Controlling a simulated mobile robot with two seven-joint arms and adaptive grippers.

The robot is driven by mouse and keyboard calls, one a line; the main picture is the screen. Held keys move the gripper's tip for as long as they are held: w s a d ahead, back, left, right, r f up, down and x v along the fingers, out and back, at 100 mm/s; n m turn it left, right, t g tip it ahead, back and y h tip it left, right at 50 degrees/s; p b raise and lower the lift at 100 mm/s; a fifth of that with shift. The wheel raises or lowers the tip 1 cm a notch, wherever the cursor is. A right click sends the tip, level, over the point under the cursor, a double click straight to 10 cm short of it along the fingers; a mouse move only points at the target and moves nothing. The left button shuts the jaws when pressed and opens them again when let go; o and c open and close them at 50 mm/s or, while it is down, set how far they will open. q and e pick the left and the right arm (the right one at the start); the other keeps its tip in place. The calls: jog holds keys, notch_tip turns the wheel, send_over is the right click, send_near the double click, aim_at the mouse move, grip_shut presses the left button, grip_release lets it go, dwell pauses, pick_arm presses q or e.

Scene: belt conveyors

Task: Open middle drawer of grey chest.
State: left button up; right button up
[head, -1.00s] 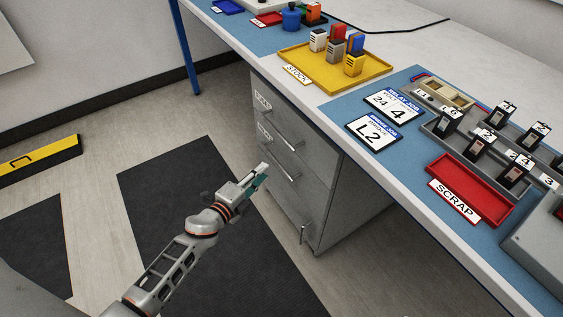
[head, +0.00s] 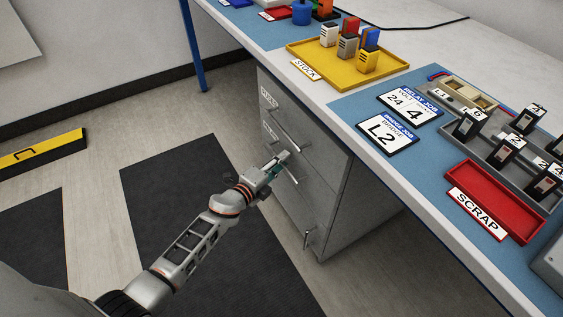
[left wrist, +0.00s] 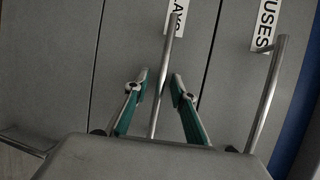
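The grey chest (head: 338,205) of drawers stands under the workbench, with bar handles on its front. My left gripper (head: 283,157) is at the middle drawer's handle (head: 290,172). In the left wrist view, the green-padded fingers of my left gripper (left wrist: 160,77) are open, one on each side of the middle handle (left wrist: 159,95), with gaps visible. The top drawer's handle (left wrist: 266,95) and its FUSES label (left wrist: 266,25) are to the right. The middle drawer's label (left wrist: 177,16) is partly cut off. All drawers look shut. My right gripper is not in view.
The workbench top overhangs the chest and carries a yellow stock tray (head: 388,72), a red scrap tray (head: 490,192) and job cards. A dark mat (head: 215,225) lies on the floor before the chest. The floor there is clear.

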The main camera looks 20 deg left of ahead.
pick_arm(q)
jog(key=shift+c, duration=0.4)
grip_shut()
jog(key=s+a+b, duration=0.1)
jog(key=s+a, duration=1)
jog(key=s, duration=0.4)
jog(key=s+a+b, duration=0.1)
jog(key=s+a, duration=1.1)
jog(key=s, duration=0.2)
jog(key=shift+s+a, duration=0.15)
jog(key=shift+s, duration=0.2)
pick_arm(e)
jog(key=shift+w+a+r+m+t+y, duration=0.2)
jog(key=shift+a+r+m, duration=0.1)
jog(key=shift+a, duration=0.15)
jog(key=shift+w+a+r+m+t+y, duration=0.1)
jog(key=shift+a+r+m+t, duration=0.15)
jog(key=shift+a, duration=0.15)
